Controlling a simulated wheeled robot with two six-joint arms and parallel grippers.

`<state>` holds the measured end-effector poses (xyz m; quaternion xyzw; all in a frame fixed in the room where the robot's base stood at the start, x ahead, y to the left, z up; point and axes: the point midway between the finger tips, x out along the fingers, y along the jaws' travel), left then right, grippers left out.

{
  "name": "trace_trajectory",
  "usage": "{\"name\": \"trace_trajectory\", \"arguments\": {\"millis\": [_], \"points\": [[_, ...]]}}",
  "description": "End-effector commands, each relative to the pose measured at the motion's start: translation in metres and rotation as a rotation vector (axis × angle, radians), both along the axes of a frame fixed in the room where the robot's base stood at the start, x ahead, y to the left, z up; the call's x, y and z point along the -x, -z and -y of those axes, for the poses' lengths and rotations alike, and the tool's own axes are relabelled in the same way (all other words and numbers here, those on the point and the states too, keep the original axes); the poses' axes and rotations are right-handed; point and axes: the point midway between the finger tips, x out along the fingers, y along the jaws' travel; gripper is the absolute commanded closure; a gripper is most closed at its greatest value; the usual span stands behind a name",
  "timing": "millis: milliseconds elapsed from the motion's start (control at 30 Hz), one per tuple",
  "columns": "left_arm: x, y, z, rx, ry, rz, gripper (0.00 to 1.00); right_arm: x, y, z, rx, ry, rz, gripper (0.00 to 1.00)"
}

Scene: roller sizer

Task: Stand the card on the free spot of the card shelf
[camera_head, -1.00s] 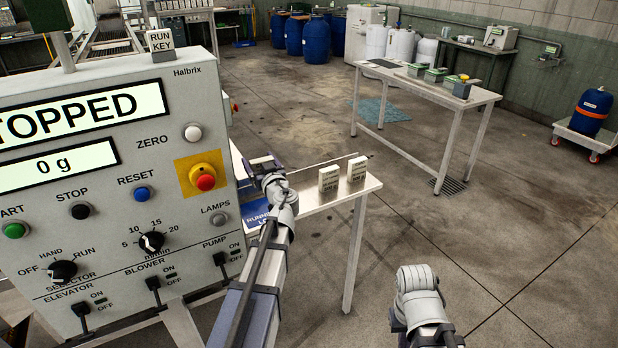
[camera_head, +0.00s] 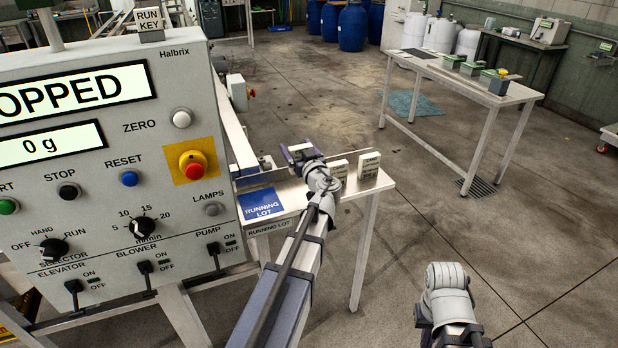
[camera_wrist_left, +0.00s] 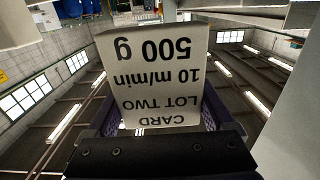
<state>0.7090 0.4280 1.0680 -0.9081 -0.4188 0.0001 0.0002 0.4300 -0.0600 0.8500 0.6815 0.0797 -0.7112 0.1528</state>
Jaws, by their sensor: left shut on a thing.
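My left gripper (camera_head: 299,154) is over the back of the small metal card shelf (camera_head: 290,190), just left of the two standing cards. It is shut on a white card (camera_wrist_left: 160,80), whose face reads "CARD LOT TWO 10 m/min 500 g". The text is upside down in the left wrist view. In the head view I cannot make out the held card. One standing card (camera_head: 339,168) is partly behind my left wrist; the other standing card (camera_head: 369,166) is at the shelf's right end. My right gripper is not in view; only my right arm shows, low at the right.
A blue "RUNNING LOT" plate (camera_head: 263,204) lies on the shelf's left part. The grey control panel (camera_head: 110,150) stands close on the left. A thin rail (camera_head: 352,153) runs along the shelf's back. A longer table (camera_head: 450,80) stands beyond, with open floor between.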

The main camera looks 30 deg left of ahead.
Motion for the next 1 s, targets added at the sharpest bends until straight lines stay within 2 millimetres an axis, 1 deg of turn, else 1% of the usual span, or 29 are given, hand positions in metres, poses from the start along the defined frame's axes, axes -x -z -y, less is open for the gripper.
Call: {"name": "trace_trajectory", "arguments": {"millis": [33,200,300,467,567,800,900,1000], "points": [[0.0,0.016,0.0,0.0,0.0,0.0,0.71,0.0,0.016,0.0,0.0,0.0,0.0,1.0],[0.0,0.042,0.0,0.0,0.0,0.0,0.71,0.0,0.042,0.0,0.0,0.0,0.0,1.0],[0.0,0.047,0.0,0.0,0.0,0.0,0.71,0.0,0.047,0.0,0.0,0.0,0.0,1.0],[0.0,0.045,0.0,0.0,0.0,0.0,0.71,0.0,0.045,0.0,0.0,0.0,0.0,1.0],[0.0,0.052,0.0,0.0,0.0,0.0,0.71,0.0,0.052,0.0,0.0,0.0,0.0,1.0],[0.0,0.081,0.0,0.0,0.0,0.0,0.71,0.0,0.081,0.0,0.0,-0.001,0.0,1.0],[0.0,0.084,0.0,0.0,0.0,0.0,0.71,0.0,0.085,0.0,0.0,-0.001,0.0,1.0],[0.0,0.082,0.0,0.0,0.0,0.0,0.71,0.0,0.082,0.0,0.0,-0.001,0.0,1.0]]}}
